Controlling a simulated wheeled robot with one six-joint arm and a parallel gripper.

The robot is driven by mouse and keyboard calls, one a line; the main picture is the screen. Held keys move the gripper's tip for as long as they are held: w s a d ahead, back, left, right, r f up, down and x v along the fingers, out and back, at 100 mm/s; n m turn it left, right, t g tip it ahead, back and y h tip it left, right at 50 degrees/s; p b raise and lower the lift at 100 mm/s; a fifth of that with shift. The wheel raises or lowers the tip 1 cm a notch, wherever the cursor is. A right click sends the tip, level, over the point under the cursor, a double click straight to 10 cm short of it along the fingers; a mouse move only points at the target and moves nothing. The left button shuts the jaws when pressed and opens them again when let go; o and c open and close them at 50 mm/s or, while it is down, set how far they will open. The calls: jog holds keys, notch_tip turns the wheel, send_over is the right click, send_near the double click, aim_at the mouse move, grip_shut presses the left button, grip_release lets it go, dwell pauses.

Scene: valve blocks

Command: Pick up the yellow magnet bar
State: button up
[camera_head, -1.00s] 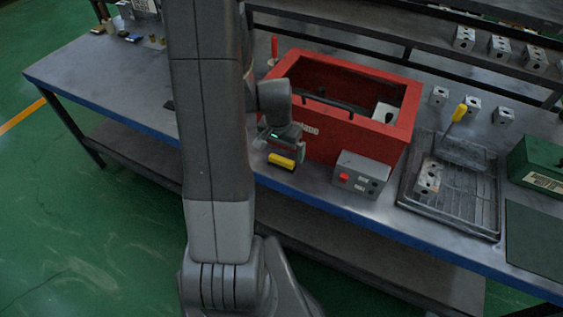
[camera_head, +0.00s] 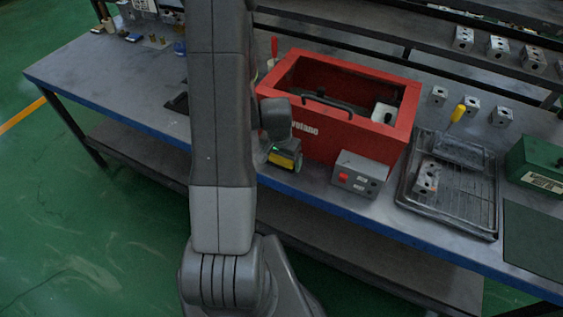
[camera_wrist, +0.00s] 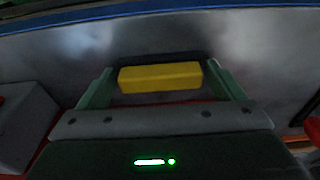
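The yellow magnet bar (camera_head: 284,160) is at the front of the workbench, left of the grey control box. In the wrist view the bar (camera_wrist: 160,77) lies crosswise between the two fingers of my gripper (camera_wrist: 160,76). The fingers are wide apart, one at each end of the bar, with a narrow gap at the left end. The right finger is very close to the bar, and contact there is not clear. In the head view my gripper (camera_head: 286,152) is right at the bar and partly covers it.
A grey control box (camera_head: 360,174) with a red button is to the right. Farther right are a black tray (camera_head: 468,205) and a green box (camera_head: 540,165). The workbench (camera_head: 110,85) is largely clear on the left.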

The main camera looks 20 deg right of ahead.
aim_at(281, 158)
jog(key=c, duration=0.7)
jog(key=shift+r, duration=0.2)
notch_tip(281, 158, up, 10)
jog(key=shift+f, duration=0.15)
jog(key=o, duration=0.6)
jog(key=shift+c, duration=0.2)
jog(key=c, duration=0.3)
jog(key=shift+w, duration=0.1)
